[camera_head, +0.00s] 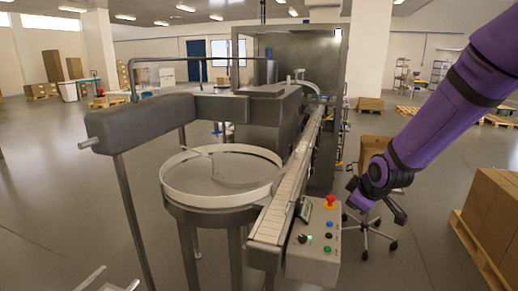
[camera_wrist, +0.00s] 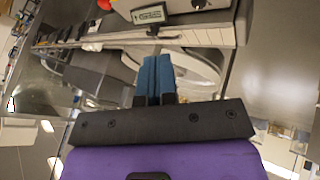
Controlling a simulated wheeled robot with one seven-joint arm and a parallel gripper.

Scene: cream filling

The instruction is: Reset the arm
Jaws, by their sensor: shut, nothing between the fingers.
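My purple arm comes in from the right in the head view, and its gripper end (camera_head: 352,190) hangs just right of the control panel (camera_head: 322,240), apart from it. In the wrist view my gripper (camera_wrist: 157,62) shows blue fingers pressed together with nothing between them. The panel carries a red stop button (camera_head: 329,202) and several smaller buttons, one of them lit green. The red button also shows at the top left of the wrist view (camera_wrist: 103,4).
A white conveyor (camera_head: 285,200) runs back beside the panel. A round turntable (camera_head: 222,196) stands left of it. A wheeled chair base (camera_head: 365,235) stands behind my gripper. Cardboard boxes (camera_head: 490,215) on a pallet stand at the right. Open floor lies between.

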